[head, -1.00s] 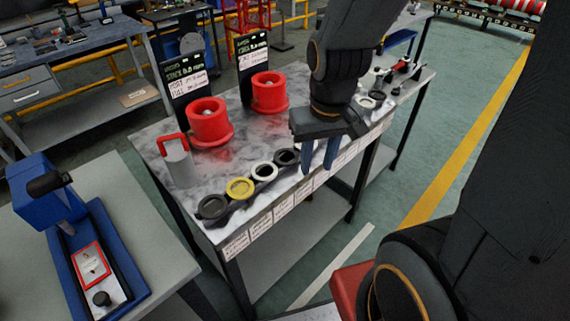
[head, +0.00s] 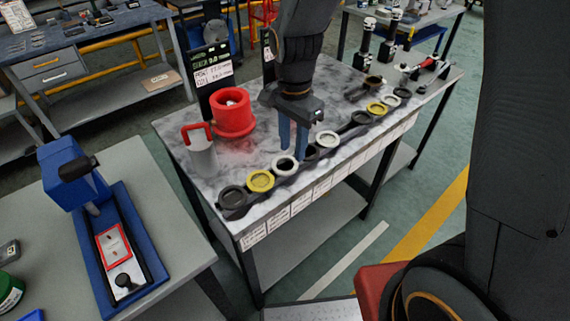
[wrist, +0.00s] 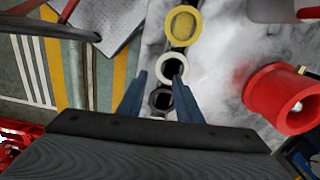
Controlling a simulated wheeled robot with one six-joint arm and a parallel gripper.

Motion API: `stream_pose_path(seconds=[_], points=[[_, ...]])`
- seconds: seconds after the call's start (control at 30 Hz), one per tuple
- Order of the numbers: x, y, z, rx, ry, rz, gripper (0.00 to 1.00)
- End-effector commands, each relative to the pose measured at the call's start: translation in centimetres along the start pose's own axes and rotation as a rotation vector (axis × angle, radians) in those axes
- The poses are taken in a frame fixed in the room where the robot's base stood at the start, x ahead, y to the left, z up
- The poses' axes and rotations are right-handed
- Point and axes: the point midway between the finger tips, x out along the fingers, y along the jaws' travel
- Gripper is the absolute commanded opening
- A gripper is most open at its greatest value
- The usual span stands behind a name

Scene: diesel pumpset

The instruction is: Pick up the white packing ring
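A white packing ring (head: 278,171) lies in the row of rings on the marble-topped table, between a yellow ring (head: 260,181) and a dark one. In the wrist view the white ring (wrist: 161,62) lies just ahead of my fingertips, its round hole showing dark. My gripper (head: 292,154) points down above the row, fingers apart and empty. In the wrist view my gripper (wrist: 160,77) has its fingers on either side of the row. A dark ring (wrist: 154,105) shows between them. I cannot tell the exact height of the tips above the table.
A second white ring (head: 327,139) lies further right in the row. A blue press (head: 70,185) stands on the left bench.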

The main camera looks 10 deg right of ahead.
Motion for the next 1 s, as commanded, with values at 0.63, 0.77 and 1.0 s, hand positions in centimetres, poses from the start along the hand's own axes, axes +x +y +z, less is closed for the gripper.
stream_pose_path(seconds=[0.63,0.77,1.0], points=[[6.0,0.1,-0.1,-0.002,-0.001,0.001,0.32],[6.4,0.1,-0.1,-0.002,0.000,0.001,0.32],[6.4,0.1,-0.1,-0.002,0.000,0.000,0.23]])
